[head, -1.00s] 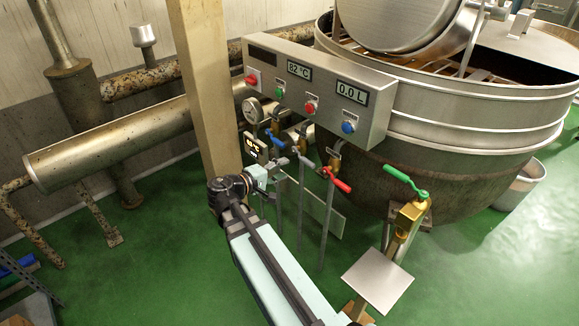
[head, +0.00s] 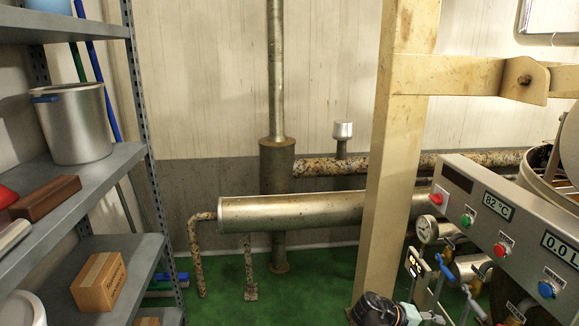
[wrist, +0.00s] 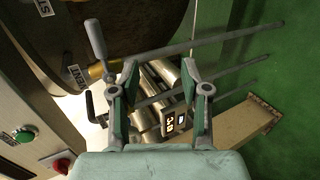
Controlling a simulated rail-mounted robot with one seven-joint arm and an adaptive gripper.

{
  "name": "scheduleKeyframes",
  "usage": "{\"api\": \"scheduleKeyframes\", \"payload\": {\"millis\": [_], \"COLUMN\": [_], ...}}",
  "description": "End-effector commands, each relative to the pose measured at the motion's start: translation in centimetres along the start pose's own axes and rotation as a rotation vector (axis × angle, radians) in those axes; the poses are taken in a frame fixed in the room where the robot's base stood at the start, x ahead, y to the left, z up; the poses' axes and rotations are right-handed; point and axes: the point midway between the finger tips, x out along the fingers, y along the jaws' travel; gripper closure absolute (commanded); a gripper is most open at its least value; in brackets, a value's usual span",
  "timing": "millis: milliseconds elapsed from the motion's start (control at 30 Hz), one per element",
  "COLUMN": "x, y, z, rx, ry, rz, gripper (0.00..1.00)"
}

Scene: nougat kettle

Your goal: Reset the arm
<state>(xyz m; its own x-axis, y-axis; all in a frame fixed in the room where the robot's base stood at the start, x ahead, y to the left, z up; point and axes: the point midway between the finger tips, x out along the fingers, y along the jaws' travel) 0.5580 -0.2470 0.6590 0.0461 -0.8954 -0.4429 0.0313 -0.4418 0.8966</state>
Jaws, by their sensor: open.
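My gripper (wrist: 160,78) is open in the wrist view, with its two fingers apart and nothing held between them. Metal pipes and a small lit display (wrist: 177,123) lie beyond the fingers. In the head view only a dark joint of my arm and a bit of the wrist show at the bottom edge, below the control panel (head: 475,215). The fingers cannot be made out there.
A grey lever valve (wrist: 95,40) is close beside the left finger. A tan post (head: 385,170) stands left of the panel. The kettle (head: 570,150) is cut off at the right. Shelves (head: 110,165) hold a pot (head: 75,125) and a carton (head: 100,283).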

Motion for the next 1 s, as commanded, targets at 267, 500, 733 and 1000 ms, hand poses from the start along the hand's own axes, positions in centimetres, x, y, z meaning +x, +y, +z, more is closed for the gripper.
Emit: {"api": "scheduleKeyframes", "payload": {"millis": [267, 500, 733, 1000], "x": [0.7, 0.5, -0.1, -1.3], "y": [-8.8, -15.9, -21.9, -28.0], "z": [2.1, 4.7, 7.4, 11.1], "rx": [-0.038, -0.075, -0.108, -0.143], "ry": [-0.042, -0.092, -0.147, -0.221], "rz": [-0.231, -0.406, -0.551, -0.702], "gripper": [0.54, 0.54, 0.54, 0.54]}}
